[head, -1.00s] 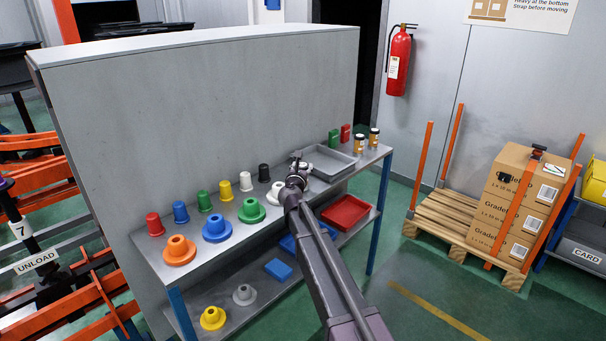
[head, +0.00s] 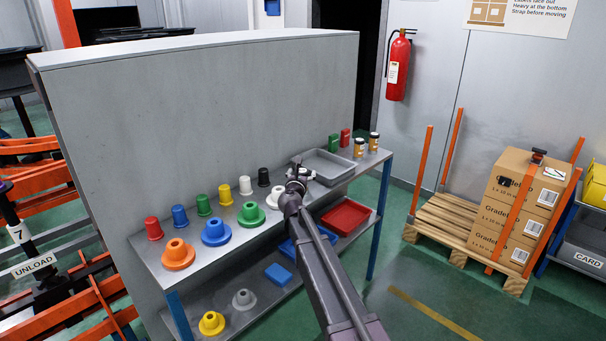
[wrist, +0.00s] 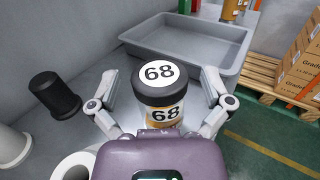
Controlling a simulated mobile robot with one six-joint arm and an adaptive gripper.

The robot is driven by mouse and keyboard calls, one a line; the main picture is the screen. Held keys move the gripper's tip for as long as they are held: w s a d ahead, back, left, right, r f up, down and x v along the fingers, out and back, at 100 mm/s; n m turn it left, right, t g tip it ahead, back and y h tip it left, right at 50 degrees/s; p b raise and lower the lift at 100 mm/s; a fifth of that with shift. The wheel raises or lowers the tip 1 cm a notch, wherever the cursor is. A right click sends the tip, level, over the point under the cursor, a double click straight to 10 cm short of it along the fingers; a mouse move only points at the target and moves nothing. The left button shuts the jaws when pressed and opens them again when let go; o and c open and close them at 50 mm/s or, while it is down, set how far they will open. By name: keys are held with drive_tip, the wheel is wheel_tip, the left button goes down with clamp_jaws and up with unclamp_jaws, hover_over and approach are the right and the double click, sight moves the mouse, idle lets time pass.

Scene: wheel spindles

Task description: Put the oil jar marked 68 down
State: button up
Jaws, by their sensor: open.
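The oil jar marked 68 (wrist: 162,95) has a dark lid with a white round label and a yellowish body. It stands upright on the grey shelf top, between the two fingers of my gripper (wrist: 160,78) in the wrist view. The fingers are spread, one on each side of the jar, with a visible gap at the lid. In the head view my gripper (head: 297,182) is over the middle of the bench's upper shelf (head: 190,275), and my arm largely hides the jar there.
A grey tray (wrist: 237,66) lies just beyond the jar. A black cup (wrist: 55,95) and a white ring-shaped part (wrist: 75,165) are close on the left. Two other jars (head: 359,148) stand near the shelf's right end. A tall grey panel (head: 200,110) backs the shelf.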

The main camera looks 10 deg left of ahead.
drive_tip(key=shift+r, duration=0.15)
drive_tip(key=s+a, duration=0.1)
drive_tip(key=s, duration=1.1)
idle(0.8)
drive_tip(key=s+d+f+m+g+h, duration=0.2)
drive_tip(key=s+d+f+m+g, duration=0.1)
drive_tip(key=d+m, duration=0.4)
drive_tip(key=s+d+f+m+g+h, duration=0.2)
drive_tip(key=s+d+f+m+g, duration=0.15)
drive_tip(key=d+m, duration=0.4)
drive_tip(key=s+d+f+m+g+h, duration=0.2)
drive_tip(key=d+f+m, duration=0.25)
drive_tip(key=d, duration=0.45)
drive_tip(key=s+d+f+m+g+y, duration=0.2)
drive_tip(key=s+m+g, duration=0.1)
drive_tip(key=s+m, duration=0.2)
drive_tip(key=s+d+f+m+g+y, duration=0.2)
drive_tip(key=s+m, duration=0.3)
drive_tip(key=s, duration=0.3)
drive_tip(key=s+d+f+m+g+y, duration=0.1)
drive_tip(key=s+f+m+g+y, duration=0.2)
drive_tip(key=s+m, duration=0.3)
drive_tip(key=shift+s+d+f+g, duration=0.35)
drive_tip(key=shift+s+d+g, duration=0.05)
drive_tip(key=shift+s+g, duration=0.35)
